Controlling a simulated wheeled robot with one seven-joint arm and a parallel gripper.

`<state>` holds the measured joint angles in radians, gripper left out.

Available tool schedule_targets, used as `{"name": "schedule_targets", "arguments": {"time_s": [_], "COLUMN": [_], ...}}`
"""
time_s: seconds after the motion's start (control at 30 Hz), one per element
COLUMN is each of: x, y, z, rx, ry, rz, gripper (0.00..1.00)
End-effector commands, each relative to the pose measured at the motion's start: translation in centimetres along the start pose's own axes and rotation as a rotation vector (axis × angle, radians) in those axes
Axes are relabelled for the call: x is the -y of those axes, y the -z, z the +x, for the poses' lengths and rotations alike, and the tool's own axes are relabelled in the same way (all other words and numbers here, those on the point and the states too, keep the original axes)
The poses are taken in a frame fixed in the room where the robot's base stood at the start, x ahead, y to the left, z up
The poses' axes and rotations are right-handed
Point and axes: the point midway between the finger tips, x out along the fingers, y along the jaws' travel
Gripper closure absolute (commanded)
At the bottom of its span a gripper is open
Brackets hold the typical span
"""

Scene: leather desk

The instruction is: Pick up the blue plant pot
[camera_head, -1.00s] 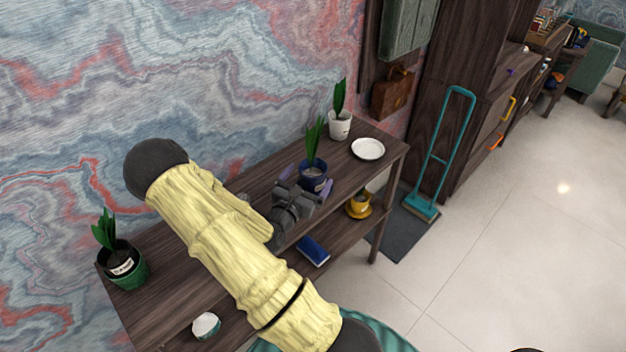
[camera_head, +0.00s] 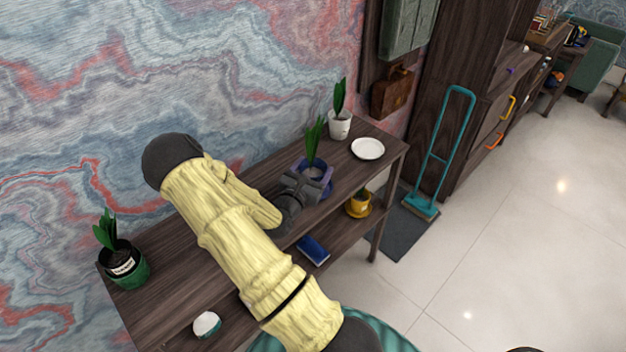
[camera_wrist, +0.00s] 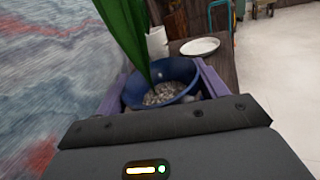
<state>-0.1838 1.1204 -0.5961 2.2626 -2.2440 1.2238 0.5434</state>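The blue plant pot (camera_head: 313,173) stands on the top of the dark wooden shelf table (camera_head: 372,175), with tall green leaves rising from it. In the wrist view the pot (camera_wrist: 187,72) shows its blue rim and grey pebbles inside. My gripper (camera_head: 314,182) is at the pot, with its purple fingers on either side of it. In the wrist view one finger is left of the pot and the other right of it, close to its sides. The fingers are apart with the pot between them. The lower part of the pot is hidden by my gripper, and contact cannot be made out.
A white pot (camera_head: 340,125) with a plant and a white plate (camera_head: 367,149) stand just beyond. A green pot (camera_head: 126,266) is at the near left end. A yellow pot (camera_head: 358,206) and a blue item (camera_head: 313,250) are on the lower shelf. The patterned wall (camera_head: 230,70) runs behind.

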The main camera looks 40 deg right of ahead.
Motion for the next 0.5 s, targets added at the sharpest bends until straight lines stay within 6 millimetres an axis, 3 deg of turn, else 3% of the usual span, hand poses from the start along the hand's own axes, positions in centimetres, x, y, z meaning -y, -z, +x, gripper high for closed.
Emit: {"name": "schedule_targets", "arguments": {"time_s": [0.03,0.17,0.5], "x": [0.00,0.01,-0.08], "y": [-0.01,0.00,-0.55], "z": [0.00,-0.01,0.02], "rx": [0.000,0.000,0.002], "ry": [0.000,0.000,0.000], "rz": [0.000,0.000,0.002], "gripper": [0.39,0.64,0.65]}}
